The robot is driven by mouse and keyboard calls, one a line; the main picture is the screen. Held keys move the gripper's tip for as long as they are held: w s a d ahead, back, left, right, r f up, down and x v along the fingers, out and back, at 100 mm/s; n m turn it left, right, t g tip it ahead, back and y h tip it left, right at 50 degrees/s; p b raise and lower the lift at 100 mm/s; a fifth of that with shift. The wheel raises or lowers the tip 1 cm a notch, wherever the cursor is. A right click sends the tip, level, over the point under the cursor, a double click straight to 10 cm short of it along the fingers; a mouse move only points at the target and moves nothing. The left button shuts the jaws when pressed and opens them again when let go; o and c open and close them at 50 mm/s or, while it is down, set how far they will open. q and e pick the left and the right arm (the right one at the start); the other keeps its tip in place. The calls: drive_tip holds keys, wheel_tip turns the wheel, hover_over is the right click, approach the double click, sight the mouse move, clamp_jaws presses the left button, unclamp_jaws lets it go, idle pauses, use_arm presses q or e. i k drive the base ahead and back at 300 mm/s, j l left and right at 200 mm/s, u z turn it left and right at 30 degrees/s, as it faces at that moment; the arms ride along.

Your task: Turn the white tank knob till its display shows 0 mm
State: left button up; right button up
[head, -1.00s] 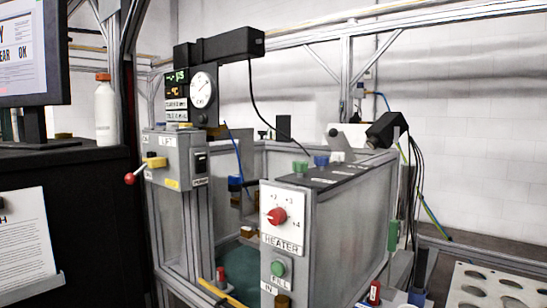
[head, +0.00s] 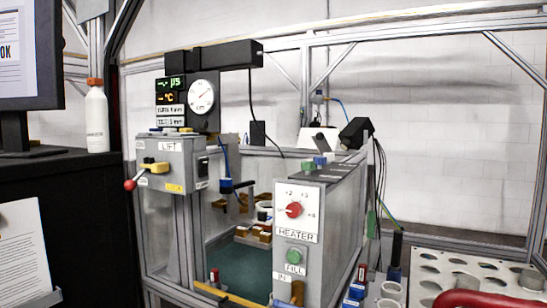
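I cannot make out a white tank knob for certain. A black display panel (head: 172,90) stands above the lift box, with green and amber readouts showing dashes. Below these are two small white readouts (head: 170,115); the upper one seems to end in "mm", but its number is too small to read surely. A white round dial (head: 201,96) sits beside them. The heater panel (head: 297,213) carries a red knob (head: 294,210), with a green fill knob (head: 294,256) below it. Neither of my grippers is in view.
The lift box (head: 168,160) has a red-tipped lever (head: 130,185). A green-floored tank (head: 240,262) lies behind the frame. A holed white rack (head: 470,272) is at the right, with a red curved object (head: 478,299) before it. A white bottle (head: 97,120) stands left.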

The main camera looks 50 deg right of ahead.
sight(330, 156)
drive_tip(key=i+j+z, duration=0.15)
drive_tip(key=z, duration=0.15)
drive_tip(key=i+j+z, duration=0.1)
drive_tip(key=z, duration=0.2)
drive_tip(key=i+z, duration=0.1)
drive_tip(key=z, duration=0.3)
drive_tip(key=i+j+z, duration=0.1)
drive_tip(key=z, duration=0.35)
drive_tip(key=j+z, duration=0.15)
drive_tip(key=z, duration=0.25)
drive_tip(key=i+j+z, duration=0.15)
drive_tip(key=z, duration=0.3)
